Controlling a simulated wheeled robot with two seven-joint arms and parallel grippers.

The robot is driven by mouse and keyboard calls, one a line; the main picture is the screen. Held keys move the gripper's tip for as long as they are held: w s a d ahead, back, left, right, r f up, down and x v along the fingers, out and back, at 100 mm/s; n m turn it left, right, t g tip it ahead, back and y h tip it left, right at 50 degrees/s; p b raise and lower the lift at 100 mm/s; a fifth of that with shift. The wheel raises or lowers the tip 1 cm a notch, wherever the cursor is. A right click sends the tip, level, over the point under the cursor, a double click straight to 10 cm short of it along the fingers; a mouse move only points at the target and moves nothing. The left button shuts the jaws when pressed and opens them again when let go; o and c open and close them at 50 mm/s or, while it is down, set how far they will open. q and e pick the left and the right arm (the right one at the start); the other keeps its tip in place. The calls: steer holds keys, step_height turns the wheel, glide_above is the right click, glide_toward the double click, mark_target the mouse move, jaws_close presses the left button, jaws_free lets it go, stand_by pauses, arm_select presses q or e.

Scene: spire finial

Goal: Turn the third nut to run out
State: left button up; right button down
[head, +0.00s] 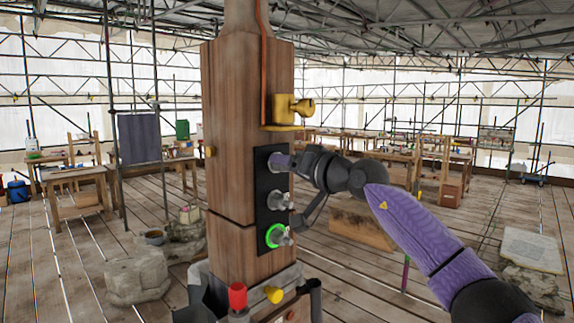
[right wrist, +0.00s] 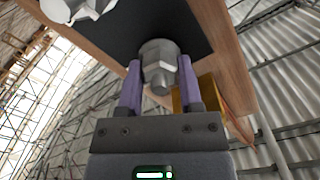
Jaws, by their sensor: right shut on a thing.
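A wooden spire post (head: 240,150) stands upright with a black plate (head: 264,185) on its right face. Three metal nuts sit on the plate in a column. My right gripper (head: 285,162) is at the top nut, which it largely hides in the head view. In the right wrist view, the purple fingers (right wrist: 160,88) are shut on both sides of this nut (right wrist: 158,62), which sits against the plate. The middle nut (head: 280,201) stands free below. The bottom nut (head: 281,238) has a glowing green ring (head: 269,235) around its base. My left gripper is not in view.
A brass fitting (head: 289,109) juts from the post just above the plate, close to my right gripper. A red cap (head: 237,295) and a yellow knob (head: 273,294) are at the post's foot. Stone blocks (head: 137,275) lie on the floor to the left. Workbenches stand farther back.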

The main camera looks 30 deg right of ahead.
steer(key=shift+f+n, duration=0.1)
steer(key=shift+n, duration=0.3)
steer(key=shift+c, duration=1.3)
jaws_free()
steer(key=b+v, duration=0.5)
steer(key=v, duration=0.5)
